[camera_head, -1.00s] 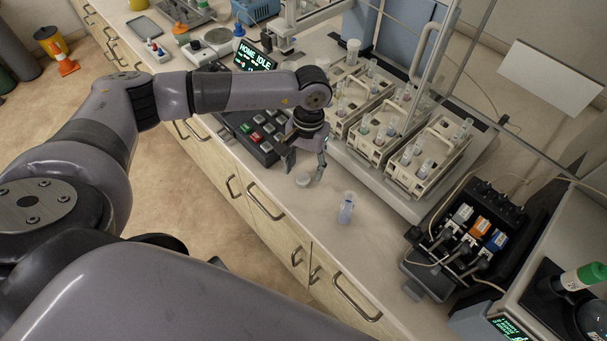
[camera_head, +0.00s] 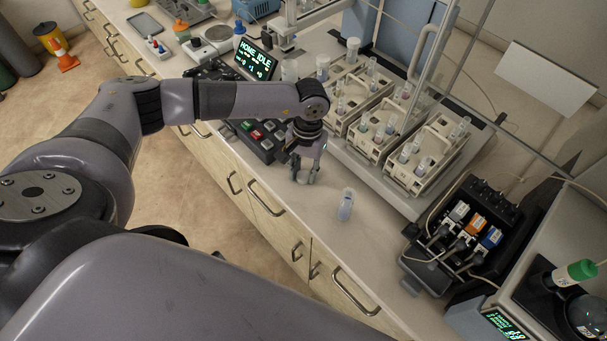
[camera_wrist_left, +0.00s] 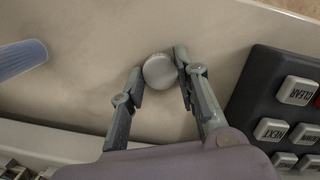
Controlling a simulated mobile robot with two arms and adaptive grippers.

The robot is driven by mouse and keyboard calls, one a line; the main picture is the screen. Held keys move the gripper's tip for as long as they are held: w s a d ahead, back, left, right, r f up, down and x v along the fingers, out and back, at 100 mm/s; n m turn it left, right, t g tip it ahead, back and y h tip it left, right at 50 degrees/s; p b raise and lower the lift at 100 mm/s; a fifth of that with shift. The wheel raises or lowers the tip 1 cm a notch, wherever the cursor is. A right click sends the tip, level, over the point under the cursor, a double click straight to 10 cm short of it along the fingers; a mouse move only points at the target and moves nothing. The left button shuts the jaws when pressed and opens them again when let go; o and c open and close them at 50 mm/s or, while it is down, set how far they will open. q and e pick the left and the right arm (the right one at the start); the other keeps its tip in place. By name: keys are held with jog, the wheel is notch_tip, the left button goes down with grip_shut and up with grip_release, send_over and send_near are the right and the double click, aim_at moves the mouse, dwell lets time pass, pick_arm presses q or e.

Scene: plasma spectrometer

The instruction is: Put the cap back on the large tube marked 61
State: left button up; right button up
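A pale round cap (camera_wrist_left: 160,71) is on the bench, between the fingertips of my left gripper (camera_head: 303,177). In the left wrist view the fingertips (camera_wrist_left: 158,68) meet the cap's rim on both sides, so the gripper appears shut on it. The cap (camera_head: 302,179) is partly hidden by the fingers in the head view. An open tube with bluish contents (camera_head: 345,207) stands on the bench to the right of the gripper; it also shows in the left wrist view (camera_wrist_left: 22,58). Its marking is too small to read. My right gripper is not in view.
A dark keypad (camera_head: 258,140) lies close to the left of the gripper. Racks with several small tubes (camera_head: 375,135) stand on a raised tray behind. A black unit with coloured modules (camera_head: 465,235) is at the right. The bench front around the large tube is clear.

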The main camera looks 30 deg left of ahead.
aim_at(304, 174)
pick_arm(q)
jog(key=shift+c, duration=0.6)
jog(key=shift+r, duration=0.45)
notch_tip(304, 174, up, 19)
jog(key=b, duration=0.5)
jog(key=shift+b, duration=0.3)
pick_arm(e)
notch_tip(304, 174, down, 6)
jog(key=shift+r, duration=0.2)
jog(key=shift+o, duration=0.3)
